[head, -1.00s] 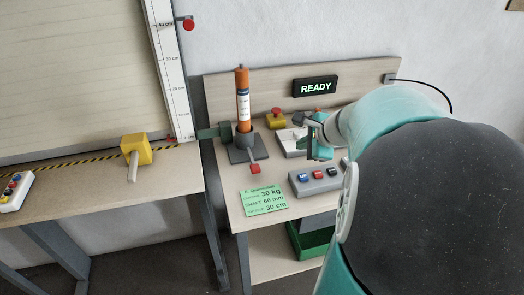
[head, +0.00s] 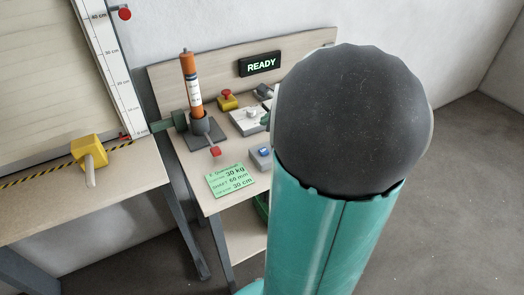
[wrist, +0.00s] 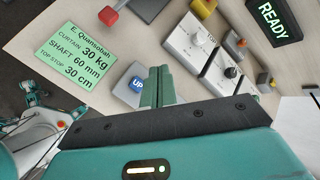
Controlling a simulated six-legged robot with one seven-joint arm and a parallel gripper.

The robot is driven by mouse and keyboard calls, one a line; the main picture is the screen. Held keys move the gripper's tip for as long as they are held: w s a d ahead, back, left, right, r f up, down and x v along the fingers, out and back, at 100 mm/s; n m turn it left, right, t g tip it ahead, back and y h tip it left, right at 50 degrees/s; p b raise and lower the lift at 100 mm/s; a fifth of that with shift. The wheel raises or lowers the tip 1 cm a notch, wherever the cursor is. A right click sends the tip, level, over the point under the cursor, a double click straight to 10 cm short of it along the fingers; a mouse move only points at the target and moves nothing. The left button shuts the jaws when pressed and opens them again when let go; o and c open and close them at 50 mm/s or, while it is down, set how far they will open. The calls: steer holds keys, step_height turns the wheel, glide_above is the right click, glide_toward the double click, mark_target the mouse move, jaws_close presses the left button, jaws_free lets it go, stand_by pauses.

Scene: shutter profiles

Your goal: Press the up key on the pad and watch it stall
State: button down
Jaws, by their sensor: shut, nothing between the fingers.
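The pad (head: 259,162) lies on the right bench; in the head view only its left end with the blue key shows, the rest hidden by my arm. In the wrist view the blue key marked UP (wrist: 137,85) is seen on the grey pad. My gripper (wrist: 159,70) is shut and empty, its green fingertips just right of the UP key in that view; I cannot tell whether they touch the pad. The display (head: 260,65) reads READY, also in the wrist view (wrist: 274,20). An orange tubular motor (head: 191,85) stands upright in a grey holder.
A green card (head: 230,179) gives curtain 30 kg, shaft 60 mm, top stop 30 cm. Beside my fingers are white dial boxes (wrist: 190,42) and a yellow-based red button (head: 227,99). The shutter curtain (head: 40,75) and its scale (head: 118,70) stand at left, with a yellow mallet (head: 88,152).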

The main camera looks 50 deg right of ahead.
steer(key=shift+f, duration=4.4)
steer(key=shift+a, duration=0.1)
steer(key=shift+f, duration=0.4)
steer(key=shift+f, duration=0.45)
steer(key=shift+r, duration=0.9)
